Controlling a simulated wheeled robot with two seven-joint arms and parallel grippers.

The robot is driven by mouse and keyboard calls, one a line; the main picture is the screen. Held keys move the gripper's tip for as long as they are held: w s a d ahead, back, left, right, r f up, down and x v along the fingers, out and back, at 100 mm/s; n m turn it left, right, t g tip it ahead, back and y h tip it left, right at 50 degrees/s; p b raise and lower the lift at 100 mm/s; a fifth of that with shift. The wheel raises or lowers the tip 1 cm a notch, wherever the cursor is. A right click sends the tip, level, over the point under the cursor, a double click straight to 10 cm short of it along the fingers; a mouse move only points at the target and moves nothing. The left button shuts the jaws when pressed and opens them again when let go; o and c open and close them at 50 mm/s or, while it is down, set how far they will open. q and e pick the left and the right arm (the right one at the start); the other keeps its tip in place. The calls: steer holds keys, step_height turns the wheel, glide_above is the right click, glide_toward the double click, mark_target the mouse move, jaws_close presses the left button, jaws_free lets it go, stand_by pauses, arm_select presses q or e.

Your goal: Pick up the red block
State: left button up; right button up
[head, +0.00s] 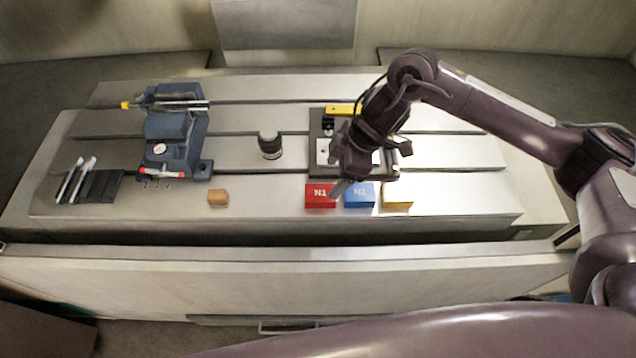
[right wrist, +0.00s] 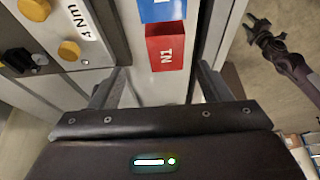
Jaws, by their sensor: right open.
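The red block (head: 320,194), marked N1, lies near the front edge of the metal table in the head view, left of the blue block (head: 359,195). My right gripper (head: 337,162) is open and empty, just above and behind the red block. In the right wrist view the red block (right wrist: 166,46) appears beyond the open fingers (right wrist: 160,77), roughly in line with the gap between them and apart from them. The blue block (right wrist: 162,8) is cut off at the top. My left gripper (right wrist: 264,34) shows small in the right wrist view; its jaw state is unclear.
A yellow block (head: 397,198) lies right of the blue one. A dark fixture plate (head: 315,130) is behind the blocks, partly hidden by my arm. A blue vise (head: 172,135), an orange block (head: 217,197) and a dark cylinder (head: 269,145) stand left.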

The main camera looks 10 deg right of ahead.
mark_target(321, 192)
steer(key=shift+s+a+f+p, duration=0.3)
steer(key=shift+a+f+p, duration=0.15)
steer(key=shift+f, duration=0.15)
steer(key=shift+s+a+f+p, duration=0.35)
steer(key=shift+f+p, duration=0.1)
steer(key=shift+f, duration=0.1)
steer(key=f, duration=0.1)
steer(key=w+a+f, duration=0.1)
steer(key=shift+f+p, duration=0.3)
steer(key=shift+f, duration=0.4)
steer(key=c, duration=0.7)
steer(key=shift+a, duration=0.1)
steer(key=c, duration=0.5)
arm_select(q)
steer(key=shift+g, duration=0.3)
steer(key=s+r, duration=0.1)
steer(key=s, duration=0.1)
steer(key=s+r, duration=0.1)
steer(key=s, duration=0.1)
steer(key=shift+s+r, duration=0.1)
steer(key=shift+r, duration=0.1)
arm_select(e)
steer(key=shift+r, duration=0.1)
steer(key=shift+c, duration=0.3)
